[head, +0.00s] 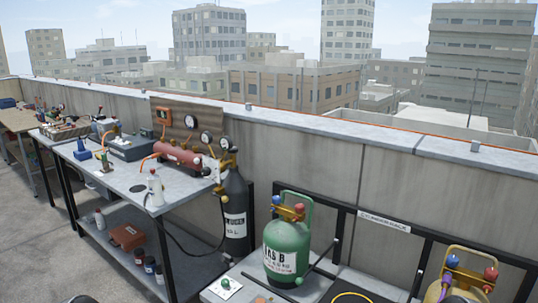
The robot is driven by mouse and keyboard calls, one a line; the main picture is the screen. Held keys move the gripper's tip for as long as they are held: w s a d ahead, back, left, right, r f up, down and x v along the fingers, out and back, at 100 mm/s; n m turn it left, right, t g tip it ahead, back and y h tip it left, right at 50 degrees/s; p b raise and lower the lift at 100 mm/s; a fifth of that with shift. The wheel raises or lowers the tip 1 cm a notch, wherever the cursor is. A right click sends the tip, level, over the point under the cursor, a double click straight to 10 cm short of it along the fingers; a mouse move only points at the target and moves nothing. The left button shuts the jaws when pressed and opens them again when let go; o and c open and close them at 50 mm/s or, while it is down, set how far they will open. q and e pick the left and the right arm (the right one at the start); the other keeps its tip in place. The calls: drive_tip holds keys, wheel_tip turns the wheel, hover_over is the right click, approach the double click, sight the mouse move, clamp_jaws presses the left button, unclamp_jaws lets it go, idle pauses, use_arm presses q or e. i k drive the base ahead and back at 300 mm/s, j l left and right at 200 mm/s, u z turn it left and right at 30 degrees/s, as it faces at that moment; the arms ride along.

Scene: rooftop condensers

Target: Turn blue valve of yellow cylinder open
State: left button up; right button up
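The yellow cylinder (437,293) stands at the lower right, cut off by the bottom edge of the head view, so only its top part shows. Its blue valve (452,261) is a round knob on the left of the brass fitting at the top. I cannot tell from here how far the blue valve is turned. Neither of my grippers is visible.
A green cylinder (287,249) with blue and red valves stands left of the yellow one, on a low grey surface. A black rack rail (340,211) runs behind both. A tall black cylinder (236,205) and a cluttered workbench (135,187) stand further left along the parapet.

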sight(452, 261)
drive_tip(key=z, duration=1.35)
drive_tip(key=i+j+z, duration=0.15)
drive_tip(key=j+z, duration=0.15)
drive_tip(key=i+j+z, duration=0.1)
drive_tip(key=j+z, duration=0.2)
drive_tip(key=i+j+z, duration=0.1)
drive_tip(key=j+z, duration=0.2)
drive_tip(key=j, duration=0.05)
